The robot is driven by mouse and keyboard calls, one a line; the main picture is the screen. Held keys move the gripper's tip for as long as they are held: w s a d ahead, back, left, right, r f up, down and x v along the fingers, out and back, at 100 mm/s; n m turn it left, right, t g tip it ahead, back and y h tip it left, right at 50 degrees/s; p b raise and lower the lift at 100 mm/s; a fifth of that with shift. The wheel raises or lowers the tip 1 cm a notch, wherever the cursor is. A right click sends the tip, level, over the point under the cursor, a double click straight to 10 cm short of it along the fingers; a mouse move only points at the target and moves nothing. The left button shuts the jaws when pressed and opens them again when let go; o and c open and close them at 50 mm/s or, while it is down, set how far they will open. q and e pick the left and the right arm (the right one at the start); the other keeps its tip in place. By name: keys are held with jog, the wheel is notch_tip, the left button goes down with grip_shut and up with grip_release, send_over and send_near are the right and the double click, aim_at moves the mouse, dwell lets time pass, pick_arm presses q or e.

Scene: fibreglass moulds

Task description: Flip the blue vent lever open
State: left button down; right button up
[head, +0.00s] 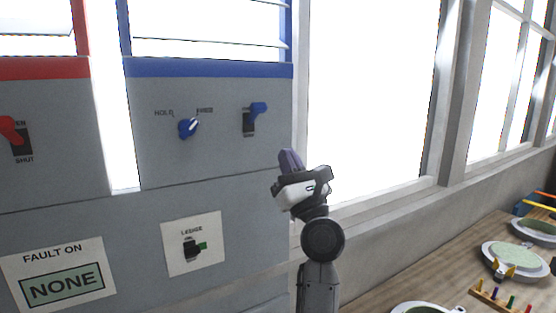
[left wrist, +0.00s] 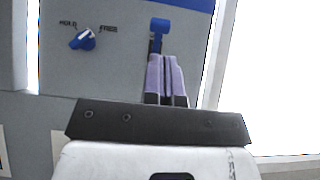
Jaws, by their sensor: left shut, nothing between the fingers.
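The blue vent lever (head: 258,109) sticks out from the upper end of its dark slot plate (head: 248,126) on the grey panel under the blue band. Its labels are not readable. It also shows in the left wrist view (left wrist: 160,25), just beyond my fingertips. My left gripper (head: 289,156) is shut and empty, its purple fingers pointing up, below and to the right of the lever in the head view. In the left wrist view the closed fingers (left wrist: 166,60) overlap the lower part of the slot plate. I cannot tell whether they touch it. My right gripper is not in view.
A blue HOLD/FREE knob (head: 188,127) sits left of the lever. A red lever (head: 12,128) is on the far-left panel. A wooden bench (head: 440,290) with moulds stands at right.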

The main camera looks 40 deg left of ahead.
pick_arm(q)
jog(key=shift+s+d+f, duration=0.15)
jog(key=shift+s+d, duration=0.1)
jog(key=shift+d, duration=0.4)
